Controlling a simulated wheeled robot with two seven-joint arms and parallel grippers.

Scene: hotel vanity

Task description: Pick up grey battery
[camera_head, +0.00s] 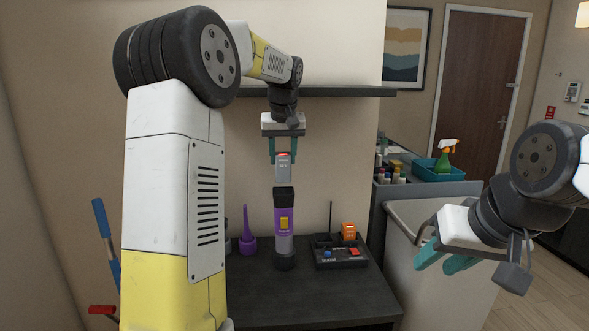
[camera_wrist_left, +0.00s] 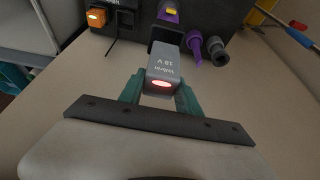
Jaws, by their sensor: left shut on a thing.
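The grey battery (camera_head: 284,167) is held upright between the green fingers of my left gripper (camera_head: 284,155). In the left wrist view the battery (camera_wrist_left: 163,68) shows printed text and a lit red oval, and the gripper (camera_wrist_left: 162,88) is shut on it. In the head view the battery is above the purple and black flashlight-like device (camera_head: 285,225) that stands upright on the dark table.
A black charger-like base (camera_head: 340,258) with an orange block (camera_head: 348,231) sits right of the device. A purple funnel-shaped item (camera_head: 247,232) stands to its left. A dark shelf (camera_head: 340,92) runs behind my left arm. The front of the table (camera_head: 300,300) is clear.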

